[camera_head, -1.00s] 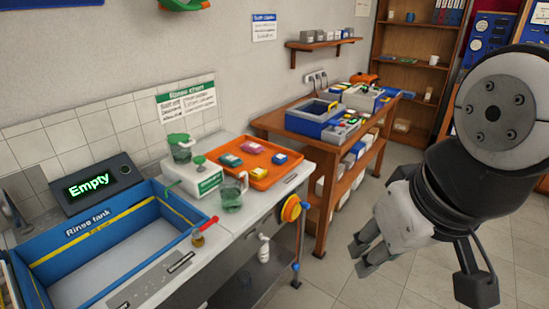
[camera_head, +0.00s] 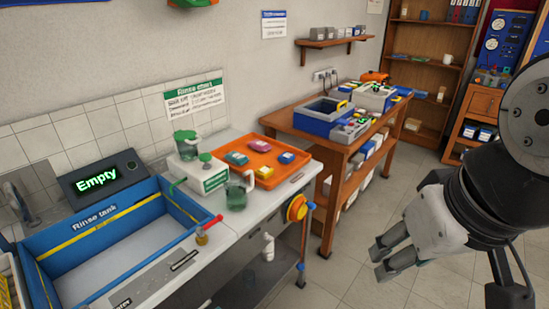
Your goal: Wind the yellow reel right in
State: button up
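The yellow reel (camera_head: 297,207) is a round yellow-orange disc on the front side of the white counter (camera_head: 225,235), near its right end. A small blue part (camera_head: 311,206) sticks out at its right edge. My gripper (camera_head: 380,262) hangs over the floor to the right of the reel, well apart from it. Its grey fingers point down and left. A gap shows between the two fingers and nothing is between them.
A blue rinse tank (camera_head: 160,228) is set in the counter at left. A wooden bench (camera_head: 350,140) stands at the back. Open tiled floor lies between counter and arm.

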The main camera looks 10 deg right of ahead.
jog(key=w+a+f+m+g+y+b, duration=0.45)
jog(key=w+f+b, duration=0.25)
jog(key=w+f, duration=0.3)
jog(key=m+t+y+b, duration=0.8)
jog(key=m+t+b, duration=0.5)
jog(key=m+b, duration=0.15)
send_near(315, 208)
jog(key=b+x, duration=0.1)
jog(key=x, duration=1)
jog(key=shift+r+b, duration=0.1)
jog(key=shift+b, duration=0.25)
grip_shut()
